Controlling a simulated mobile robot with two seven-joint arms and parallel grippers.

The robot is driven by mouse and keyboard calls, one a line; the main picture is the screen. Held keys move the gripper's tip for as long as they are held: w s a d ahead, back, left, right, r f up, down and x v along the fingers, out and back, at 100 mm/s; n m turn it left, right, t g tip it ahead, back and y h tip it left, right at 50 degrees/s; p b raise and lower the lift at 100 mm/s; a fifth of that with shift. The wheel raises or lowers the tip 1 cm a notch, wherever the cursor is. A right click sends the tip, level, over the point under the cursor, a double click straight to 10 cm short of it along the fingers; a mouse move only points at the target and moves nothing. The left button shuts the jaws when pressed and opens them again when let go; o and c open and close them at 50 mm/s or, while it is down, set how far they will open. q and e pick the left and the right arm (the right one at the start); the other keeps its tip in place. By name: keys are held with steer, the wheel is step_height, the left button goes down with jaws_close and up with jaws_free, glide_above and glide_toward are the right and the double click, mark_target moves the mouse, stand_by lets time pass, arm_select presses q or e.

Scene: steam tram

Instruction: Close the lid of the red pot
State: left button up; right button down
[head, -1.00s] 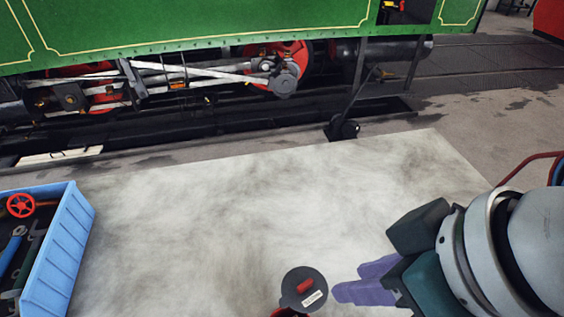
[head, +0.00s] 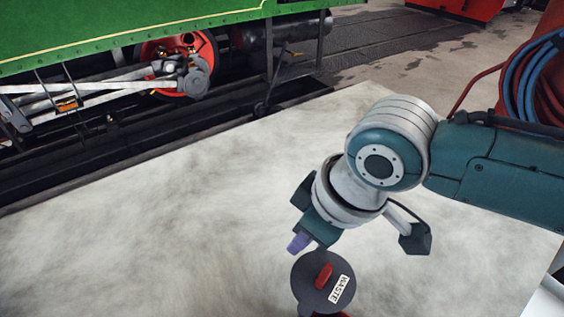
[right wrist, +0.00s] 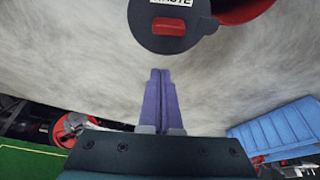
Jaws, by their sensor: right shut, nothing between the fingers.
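The lid (head: 309,279) is a dark grey disc with a red handle and a "WASTE" label, low in the head view. It stands open, its face towards the head camera. Only a sliver of the red pot (head: 345,314) shows below it at the bottom edge. In the right wrist view the lid (right wrist: 168,32) is at the top, with part of the red pot (right wrist: 245,8) beside it. My right gripper (head: 298,244) is shut and empty, just beyond the lid. Its purple fingers (right wrist: 160,75) are together and look apart from the lid. My left gripper is out of view.
The pale mottled tabletop (head: 140,230) is clear on the left. A blue crate (right wrist: 280,135) shows in the right wrist view. A green steam tram (head: 90,30) stands beyond the table. Coiled hoses (head: 535,85) hang at the right.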

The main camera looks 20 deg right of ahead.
mark_target(309, 268)
steer(key=shift+s+d+f+p, duration=0.8)
steer(key=shift+s+f+p, duration=0.1)
steer(key=shift+f, duration=0.15)
steer(key=shift+s+d+f, duration=0.15)
steer(key=shift+s+d, duration=0.05)
steer(key=shift+s, duration=0.1)
